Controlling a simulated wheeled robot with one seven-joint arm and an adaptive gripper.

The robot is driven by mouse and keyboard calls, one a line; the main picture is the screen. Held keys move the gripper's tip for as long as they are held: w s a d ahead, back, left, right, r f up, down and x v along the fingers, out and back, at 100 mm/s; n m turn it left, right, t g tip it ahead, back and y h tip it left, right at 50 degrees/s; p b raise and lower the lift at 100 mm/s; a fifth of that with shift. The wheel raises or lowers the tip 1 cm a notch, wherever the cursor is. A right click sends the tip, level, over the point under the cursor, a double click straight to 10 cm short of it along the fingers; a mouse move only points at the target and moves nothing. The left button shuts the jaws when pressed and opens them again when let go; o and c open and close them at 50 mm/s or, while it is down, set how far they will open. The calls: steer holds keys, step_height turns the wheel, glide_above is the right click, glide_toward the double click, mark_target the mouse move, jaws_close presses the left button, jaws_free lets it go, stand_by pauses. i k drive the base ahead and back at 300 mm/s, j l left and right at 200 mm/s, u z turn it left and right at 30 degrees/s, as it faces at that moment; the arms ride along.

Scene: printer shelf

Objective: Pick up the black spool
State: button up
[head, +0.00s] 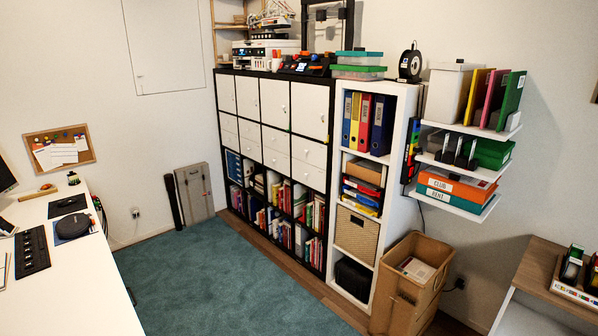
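A round black object that looks like the black spool (410,64) stands upright on top of the white shelf unit (402,150), near the wall. A pale spot shows at its centre. It stands to the right of stacked clear boxes with green and teal lids (358,66) and to the left of a white bin (447,95). My gripper is not in view.
A cardboard box (407,290) stands on the floor before the white unit. Wall shelves (472,130) jut out at right. A white desk (85,300) lies at left, a wooden-topped table (545,262) at right. The teal carpet (215,275) is clear.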

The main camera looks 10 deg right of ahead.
mark_target(410, 62)
steer(key=i+j+z, duration=0.1)
steer(key=i+z, duration=0.35)
steer(key=i+j+z, duration=0.45)
steer(key=i, duration=0.15)
steer(key=i+j+z, duration=0.35)
steer(key=z, duration=0.15)
steer(key=i+j, duration=0.05)
steer(key=i, duration=0.05)
